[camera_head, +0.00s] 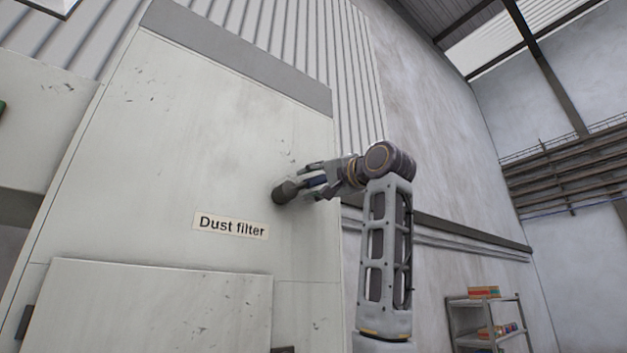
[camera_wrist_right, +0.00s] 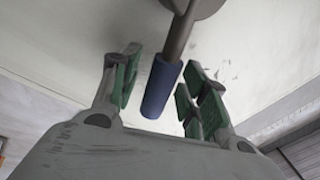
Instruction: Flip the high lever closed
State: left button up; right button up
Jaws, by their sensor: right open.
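The lever shows in the right wrist view as a dark metal rod with a blue grip (camera_wrist_right: 161,88), coming from a round hub (camera_wrist_right: 198,8) at the top. In the head view the lever's dark round hub (camera_head: 285,192) sits on the pale cabinet, above and right of the "Dust filter" label (camera_head: 231,225). My right gripper (camera_head: 312,180) is at the lever, and its fingers partly hide the grip. In the wrist view my right gripper (camera_wrist_right: 160,85) is open, with the blue grip between its green-padded fingers. Contact cannot be told. My left gripper is not in view.
The tall pale cabinet (camera_head: 170,130) fills the left and middle of the head view. A raised panel (camera_head: 150,310) stands out below the label. A shelf rack (camera_head: 486,320) with small boxes stands at the lower right, apart from my arm.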

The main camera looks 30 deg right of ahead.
dwell(0.3)
grip_shut()
